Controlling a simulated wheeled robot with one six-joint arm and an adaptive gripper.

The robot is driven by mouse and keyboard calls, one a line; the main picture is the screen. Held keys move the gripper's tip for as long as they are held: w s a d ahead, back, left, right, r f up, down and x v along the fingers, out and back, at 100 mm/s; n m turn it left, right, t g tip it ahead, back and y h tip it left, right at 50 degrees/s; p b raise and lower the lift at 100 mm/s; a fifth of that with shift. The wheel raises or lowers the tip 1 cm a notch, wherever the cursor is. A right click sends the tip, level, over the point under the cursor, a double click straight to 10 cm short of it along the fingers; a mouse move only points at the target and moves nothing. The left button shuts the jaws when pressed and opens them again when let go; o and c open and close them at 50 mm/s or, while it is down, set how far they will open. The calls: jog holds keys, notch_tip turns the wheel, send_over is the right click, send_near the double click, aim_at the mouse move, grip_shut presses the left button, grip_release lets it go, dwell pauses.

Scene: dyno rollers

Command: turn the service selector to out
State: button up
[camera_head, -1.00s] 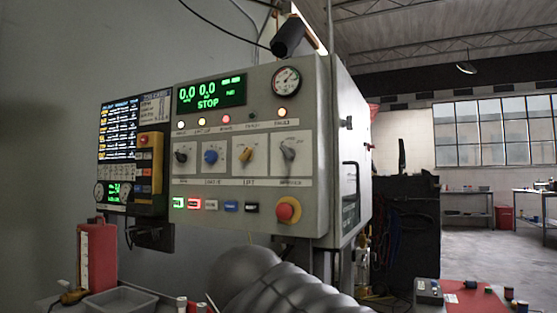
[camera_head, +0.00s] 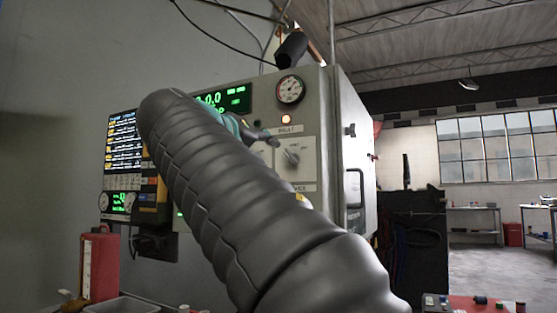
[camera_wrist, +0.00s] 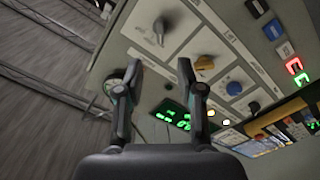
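The service selector (camera_head: 292,156) is the grey lever knob at the right end of the panel's knob row. In the wrist view the same grey knob (camera_wrist: 160,28) sits on its white plate, beyond the fingertips. My gripper (camera_wrist: 160,68) is open and empty, with its two dark fingers spread apart. In the head view my gripper (camera_head: 264,135) is just left of the selector, mostly hidden behind my arm. I see no contact with the knob. The small plate lettering is too blurred to read.
A round gauge (camera_head: 290,89) and a lit lamp (camera_head: 286,119) are above the selector. The control cabinet's side (camera_head: 352,150) has a handle.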

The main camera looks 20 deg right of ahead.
aim_at(290, 158)
jog(key=p+x, duration=0.1)
jog(key=x, duration=1.1)
jog(key=shift+w+d, duration=0.2)
jog(key=shift+d, duration=0.05)
grip_shut()
